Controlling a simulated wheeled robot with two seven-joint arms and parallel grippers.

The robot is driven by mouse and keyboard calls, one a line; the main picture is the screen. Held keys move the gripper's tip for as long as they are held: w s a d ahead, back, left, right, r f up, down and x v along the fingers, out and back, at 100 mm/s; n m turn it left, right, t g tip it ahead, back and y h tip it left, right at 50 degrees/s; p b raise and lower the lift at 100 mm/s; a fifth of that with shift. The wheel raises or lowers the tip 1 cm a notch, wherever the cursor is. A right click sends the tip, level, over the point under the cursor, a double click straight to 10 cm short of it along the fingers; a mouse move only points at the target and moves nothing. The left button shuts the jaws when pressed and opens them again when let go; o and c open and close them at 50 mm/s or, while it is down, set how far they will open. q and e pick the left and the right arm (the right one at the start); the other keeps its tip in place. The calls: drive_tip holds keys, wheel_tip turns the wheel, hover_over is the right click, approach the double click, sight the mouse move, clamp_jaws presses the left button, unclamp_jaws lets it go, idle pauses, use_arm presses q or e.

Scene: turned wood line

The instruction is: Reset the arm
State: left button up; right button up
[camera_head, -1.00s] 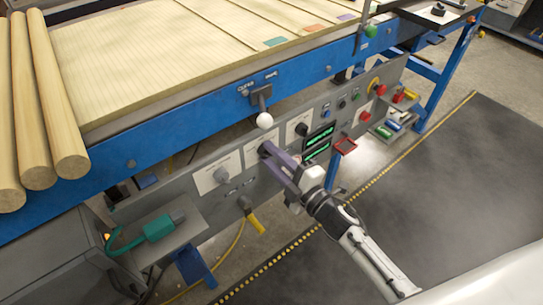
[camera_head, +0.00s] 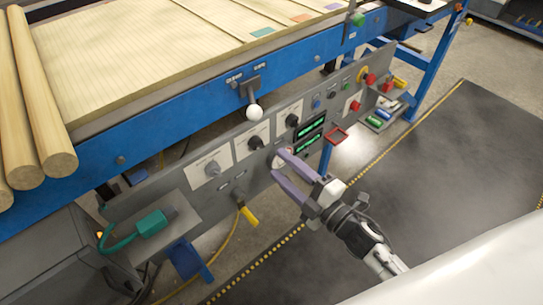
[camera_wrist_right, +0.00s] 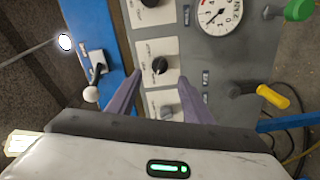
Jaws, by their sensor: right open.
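My right gripper (camera_head: 279,165) has two purple fingers, spread apart with nothing between them. In the head view it is in front of the grey control panel (camera_head: 228,180), below the dark knobs, its tips overlapping a round dial. Whether the tips touch the panel cannot be told from this view. In the right wrist view the open fingers (camera_wrist_right: 160,78) point at the panel, with a dark knob (camera_wrist_right: 160,65) on a white plate seen between and beyond the tips. My left gripper is not in view.
A white-balled lever (camera_head: 254,112) sticks out of the blue bench rail (camera_head: 180,130) above the panel. A yellow-handled part (camera_head: 248,216) hangs below, and a green tool (camera_head: 152,223) lies on a side shelf. The dark floor mat (camera_head: 440,170) looks clear.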

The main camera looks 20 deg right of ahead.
drive_tip(key=shift+v, duration=1)
drive_tip(key=s+a+f+m+g+h, duration=0.3)
drive_tip(key=s+f+m+g, duration=0.5)
drive_tip(key=s+f+m, duration=0.8)
drive_tip(key=shift+s+a+m+h, duration=0.25)
drive_tip(key=shift+s+m+h, duration=0.05)
drive_tip(key=shift+s+m, duration=0.1)
drive_tip(key=shift+w, duration=0.1)
